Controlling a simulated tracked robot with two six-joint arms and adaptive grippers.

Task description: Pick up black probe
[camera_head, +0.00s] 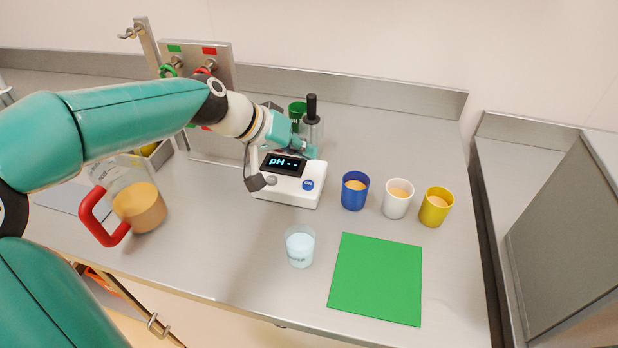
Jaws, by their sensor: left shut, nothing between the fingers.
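The black probe (311,106) stands upright behind the white pH meter (290,190), its dark handle on top and its lower part in a clear holder (312,131). My left gripper (308,150) is over the back of the pH meter, just in front of the holder and below the probe's handle. It is shut and holds nothing. Whether it touches the holder cannot be told. My own arm hides part of the area behind the meter. My right gripper is not in view.
Blue (355,193), white (397,201) and yellow (435,209) cups stand right of the meter. A clear beaker (300,247) and a green mat (376,280) are in front. A red-handled jug (139,206) stands left.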

